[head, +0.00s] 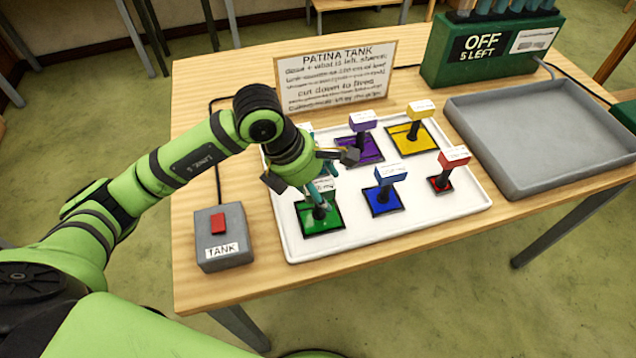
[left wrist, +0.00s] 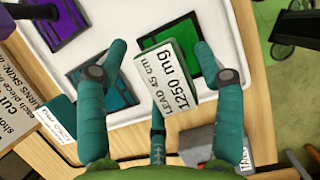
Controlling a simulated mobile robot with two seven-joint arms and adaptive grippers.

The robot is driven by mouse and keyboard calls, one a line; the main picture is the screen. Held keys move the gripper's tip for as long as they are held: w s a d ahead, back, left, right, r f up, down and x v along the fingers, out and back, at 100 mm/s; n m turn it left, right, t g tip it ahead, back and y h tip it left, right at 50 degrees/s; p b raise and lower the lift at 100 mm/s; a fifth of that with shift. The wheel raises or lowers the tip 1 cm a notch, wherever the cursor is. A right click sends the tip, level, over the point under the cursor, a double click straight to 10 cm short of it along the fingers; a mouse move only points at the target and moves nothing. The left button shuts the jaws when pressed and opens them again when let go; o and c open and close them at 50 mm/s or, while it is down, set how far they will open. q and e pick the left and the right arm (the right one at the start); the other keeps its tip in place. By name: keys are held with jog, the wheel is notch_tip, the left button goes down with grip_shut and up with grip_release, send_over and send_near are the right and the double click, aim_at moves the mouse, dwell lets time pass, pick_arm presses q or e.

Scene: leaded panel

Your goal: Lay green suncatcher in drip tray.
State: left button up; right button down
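The green suncatcher (head: 328,222) is a flat green panel in a dark frame, lying on the white tray with an upright dark stem and a white label block on top. It also shows in the left wrist view (left wrist: 211,46), where its block (left wrist: 165,85) reads "LEAD 45 cm 1250 mg". My left gripper (head: 323,180) is over it, with teal fingers (left wrist: 160,55) spread on either side of the block; contact cannot be told. The drip tray (head: 560,178) is the empty grey tray at the right of the table. My right gripper is not in view.
Purple (head: 370,150), yellow (head: 412,142), blue (head: 383,203) and red (head: 440,186) suncatchers stand on the white tray (head: 425,222). A teal one (left wrist: 118,92) is beside the green one. A TANK switch box (head: 222,250), sign (head: 335,75) and green tank (head: 490,55) surround them.

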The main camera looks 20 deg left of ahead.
pick_arm(q)
jog(key=shift+r, duration=0.2)
jog(key=shift+a+r, duration=0.15)
jog(key=shift+r, duration=0.1)
jog(key=b+v, duration=0.2)
jog(key=v, duration=0.9)
jog(key=shift+s+r, duration=0.2)
